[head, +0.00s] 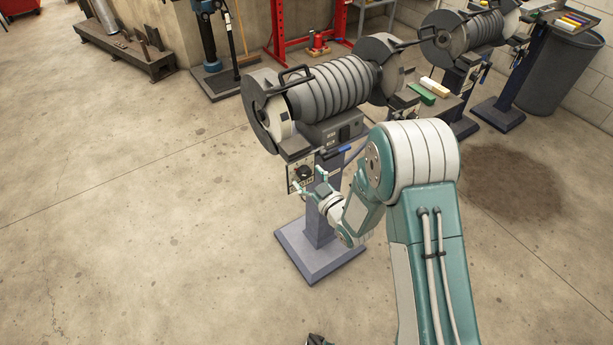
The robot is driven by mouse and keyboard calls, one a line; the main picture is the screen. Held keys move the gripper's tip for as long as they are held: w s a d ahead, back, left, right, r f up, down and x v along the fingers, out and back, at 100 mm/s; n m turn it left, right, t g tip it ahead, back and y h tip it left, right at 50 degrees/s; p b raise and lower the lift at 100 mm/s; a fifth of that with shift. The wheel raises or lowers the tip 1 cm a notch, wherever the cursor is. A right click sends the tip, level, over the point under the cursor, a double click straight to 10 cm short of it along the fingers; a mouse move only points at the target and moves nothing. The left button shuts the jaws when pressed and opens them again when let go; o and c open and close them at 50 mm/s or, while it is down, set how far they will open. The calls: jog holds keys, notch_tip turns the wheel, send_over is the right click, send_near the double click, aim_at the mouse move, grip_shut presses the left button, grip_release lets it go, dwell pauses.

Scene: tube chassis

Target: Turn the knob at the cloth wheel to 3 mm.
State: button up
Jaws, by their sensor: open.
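A grinder (335,90) with a ribbed grey housing stands on a blue pedestal (318,225). A pale wheel (278,118) shows at its left end, under a dark guard; I cannot tell if it is cloth. Below this end is a small light panel (293,177) with a round dark knob (304,172). The scale marks on the panel are too small to read. My gripper (307,181) is open in front of the panel, its teal fingers spread around the knob's lower right side. I cannot tell whether they touch it.
A second grinder (468,35) stands behind on the right, near a grey bin (562,70). A green block (421,93) and a pale block (435,87) lie on a shelf beside the first grinder. A drill press base (215,80) stands at the back left.

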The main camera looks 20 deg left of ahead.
jog(key=v, duration=1.1)
jog(key=shift+d, duration=0.2)
jog(key=shift+s, duration=0.1)
jog(key=w+d+r+m+h, duration=0.2)
jog(key=w+d+r+h, duration=0.35)
jog(key=d+r, duration=0.2)
jog(key=s+d+r+m+h, duration=0.3)
jog(key=d+r+m+h, duration=0.25)
jog(key=d+r, duration=0.25)
jog(key=s+d+r+m+g+h, duration=0.1)
jog(key=s+d+r+g, duration=0.1)
jog(key=s, duration=0.5)
jog(key=s+d+r+m+g, duration=0.2)
jog(key=s+r, duration=0.1)
jog(key=s, duration=0.4)
jog(key=s+d+r+m+g+h, duration=0.1)
jog(key=s+d+r+m+g, duration=0.1)
jog(key=s, duration=0.6)
jog(key=shift+d+r+h, duration=0.3)
jog(key=shift+d+r, duration=0.1)
jog(key=shift+d, duration=0.15)
